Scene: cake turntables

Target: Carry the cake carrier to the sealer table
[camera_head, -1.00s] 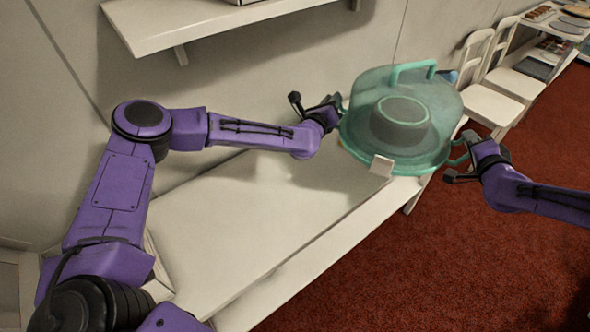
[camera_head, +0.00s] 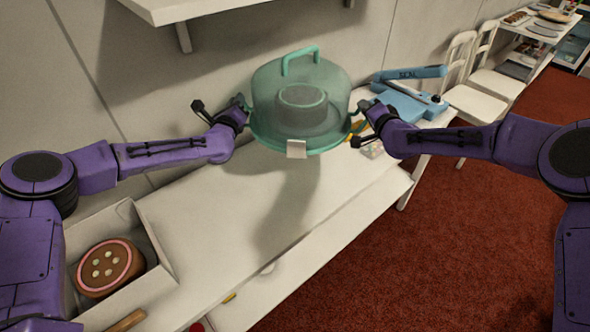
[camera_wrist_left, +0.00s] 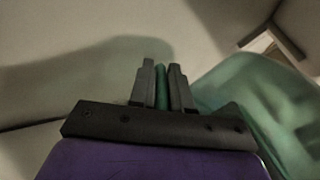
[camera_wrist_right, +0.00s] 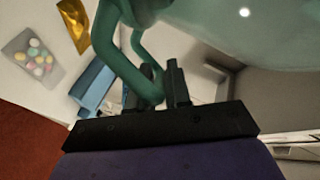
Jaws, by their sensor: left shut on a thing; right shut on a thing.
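The cake carrier (camera_head: 330,85) is a translucent teal dome on a teal base with a top handle, with a dark cake inside and a white tag at its front. It is held level above the white table (camera_head: 215,215), its shadow falling on the top. My left gripper (camera_head: 240,106) is shut on its left side handle, which shows between the fingers in the left wrist view (camera_wrist_left: 162,85). My right gripper (camera_head: 362,118) is shut on the right side handle, seen in the right wrist view (camera_wrist_right: 145,85). A blue sealer (camera_head: 410,98) marked SEAL stands on the table behind right.
An open box (camera_head: 155,245) with a brown and pink cake (camera_head: 105,268) stands at the front left. A packet of colored sweets (camera_wrist_right: 33,57) and a gold piece (camera_wrist_right: 77,22) lie near the sealer. A wall shelf (camera_head: 215,8) hangs above; white chairs (camera_head: 478,100) stand at the right.

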